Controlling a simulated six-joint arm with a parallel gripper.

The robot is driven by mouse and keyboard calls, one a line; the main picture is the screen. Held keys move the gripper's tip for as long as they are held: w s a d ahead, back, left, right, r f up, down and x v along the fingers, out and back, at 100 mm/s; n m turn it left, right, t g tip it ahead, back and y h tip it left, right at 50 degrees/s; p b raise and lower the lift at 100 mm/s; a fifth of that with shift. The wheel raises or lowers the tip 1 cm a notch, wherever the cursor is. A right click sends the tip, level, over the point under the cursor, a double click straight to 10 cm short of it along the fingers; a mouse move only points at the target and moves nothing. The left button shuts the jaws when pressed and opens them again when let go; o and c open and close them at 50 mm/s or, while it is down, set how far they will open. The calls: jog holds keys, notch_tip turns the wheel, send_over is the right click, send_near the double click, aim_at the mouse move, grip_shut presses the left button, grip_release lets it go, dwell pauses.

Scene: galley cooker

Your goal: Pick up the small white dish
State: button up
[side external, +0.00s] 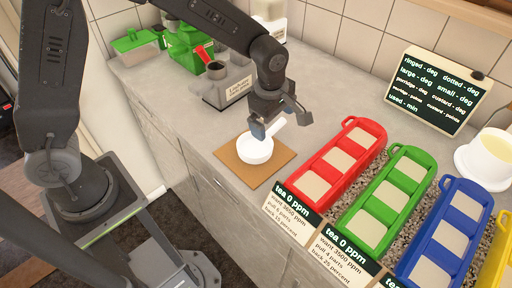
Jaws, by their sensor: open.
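The small white dish (254,151) is round with a short handle pointing to the upper right. It sits on a tan square board (229,158) near the front edge of the counter. My gripper (277,124) is open and hangs over the dish, its fingers pointing down by the rim and handle. One finger hides part of the dish's back edge. I cannot tell whether the fingers touch the dish.
Red (338,160), green (386,202) and blue (443,238) trays stand to the right, with tea label cards in front. A black sign (437,90) and a white pot (488,156) are behind. A green machine (190,48) and grey box (229,84) stand at the back left.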

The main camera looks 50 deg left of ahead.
notch_tip(320, 180, down, 2)
jog(key=shift+w+f, duration=0.1)
jog(key=shift+w, duration=0.05)
jog(key=c, duration=0.9)
